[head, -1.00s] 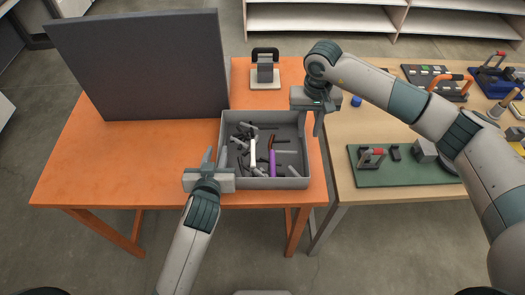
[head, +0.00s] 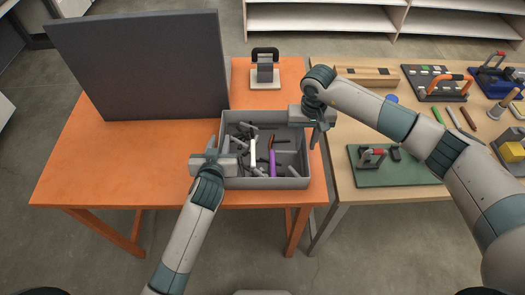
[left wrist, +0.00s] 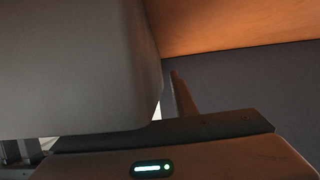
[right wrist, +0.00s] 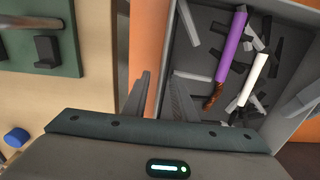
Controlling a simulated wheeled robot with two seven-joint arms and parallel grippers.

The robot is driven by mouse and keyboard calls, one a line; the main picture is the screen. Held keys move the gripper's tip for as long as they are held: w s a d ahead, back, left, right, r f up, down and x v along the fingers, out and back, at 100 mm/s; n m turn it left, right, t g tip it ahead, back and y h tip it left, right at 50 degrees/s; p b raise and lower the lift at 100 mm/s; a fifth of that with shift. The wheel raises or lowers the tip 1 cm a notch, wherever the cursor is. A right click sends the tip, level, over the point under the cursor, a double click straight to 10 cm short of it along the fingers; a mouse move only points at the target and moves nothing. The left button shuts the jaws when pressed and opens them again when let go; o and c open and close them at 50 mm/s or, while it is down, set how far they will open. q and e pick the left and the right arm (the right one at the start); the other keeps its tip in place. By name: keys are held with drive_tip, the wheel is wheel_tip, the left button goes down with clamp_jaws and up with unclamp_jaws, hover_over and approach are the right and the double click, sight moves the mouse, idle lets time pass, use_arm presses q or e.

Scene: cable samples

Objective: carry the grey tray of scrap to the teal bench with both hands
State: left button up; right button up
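The grey tray (head: 222,152) lies on the orange table near its front right corner. It holds loose scrap: dark and grey pieces, a white bar (head: 252,152) and a purple bar (head: 272,163). My left gripper (head: 212,147) is at the tray's left wall. In the left wrist view one finger (left wrist: 180,97) shows; a large grey shape hides the other side. My right gripper (head: 315,135) is at the right wall. In the right wrist view its fingers (right wrist: 158,97) stand apart on either side of that wall. I see no teal bench.
A dark upright panel (head: 140,65) stands on the orange table (head: 90,165), left of the tray. A black-handled block (head: 265,70) stands behind the tray. The wooden table (head: 335,180) adjoins on the right, with a green board (head: 400,178) and several tools.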

use_arm(q)
clamp_jaws()
use_arm(e)
clamp_jaws()
use_arm(q)
drive_tip(key=shift+r, duration=0.1)
use_arm(e)
drive_tip(key=shift+w+r, duration=0.1)
idle(0.9)
